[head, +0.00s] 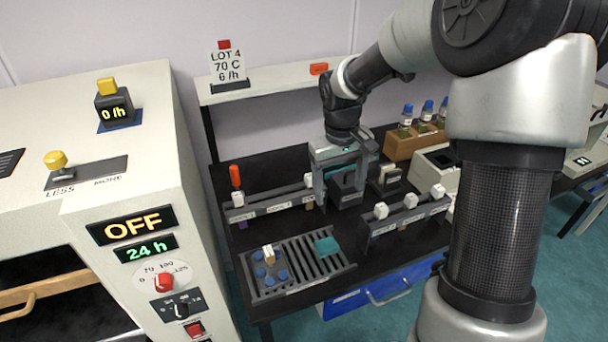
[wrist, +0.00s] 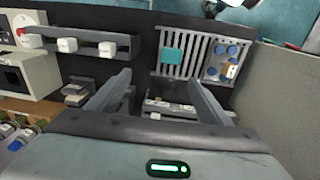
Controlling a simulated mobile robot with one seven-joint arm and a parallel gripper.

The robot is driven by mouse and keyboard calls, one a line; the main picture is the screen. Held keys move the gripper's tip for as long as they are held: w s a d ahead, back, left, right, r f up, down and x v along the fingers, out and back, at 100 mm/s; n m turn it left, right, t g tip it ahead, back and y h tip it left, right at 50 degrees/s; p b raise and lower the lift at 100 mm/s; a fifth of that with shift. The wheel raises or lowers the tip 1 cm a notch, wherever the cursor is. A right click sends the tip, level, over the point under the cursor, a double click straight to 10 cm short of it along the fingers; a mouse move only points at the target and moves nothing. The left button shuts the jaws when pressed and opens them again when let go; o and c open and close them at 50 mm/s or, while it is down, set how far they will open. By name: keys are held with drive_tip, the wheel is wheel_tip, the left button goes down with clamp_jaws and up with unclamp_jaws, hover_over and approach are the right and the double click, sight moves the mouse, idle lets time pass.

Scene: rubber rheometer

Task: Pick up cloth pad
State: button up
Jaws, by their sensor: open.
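The cloth pad (head: 327,245) appears to be the small teal square lying on the slatted grey rack at the front of the dark bench. It also shows in the wrist view (wrist: 173,55), flat on the slats near one end of the rack. My gripper (head: 340,196) is over the middle of the bench, behind the pad and apart from it. In the wrist view its two fingers (wrist: 160,78) are spread wide with nothing held between them.
The slatted rack (head: 336,269) also holds several blue round pieces (head: 270,272) and a small upright tan-and-white piece. Rails with white knobs stand at left (head: 275,206) and right (head: 405,214). A wooden block with blue-capped bottles (head: 405,143) is behind. A large white cabinet (head: 120,215) borders the left.

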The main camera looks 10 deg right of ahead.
wheel_tip(320, 180, down, 4)
drive_tip(key=w+a, duration=0.1)
drive_tip(key=w, duration=0.1)
hover_over(326, 243)
drive_tip(key=shift+g+y, duration=0.3)
drive_tip(key=shift+y, duration=0.1)
drive_tip(key=f, duration=1.1)
drive_tip(key=shift+w+d+f, duration=0.25)
drive_tip(key=shift+w, duration=0.05)
drive_tip(key=f, duration=0.4)
drive_tip(key=shift+s+a+f, duration=0.35)
drive_tip(key=shift+f, duration=0.4)
drive_tip(key=c, duration=1.1)
wheel_tip(326, 243, up, 10)
drive_tip(key=shift+r, duration=0.1)
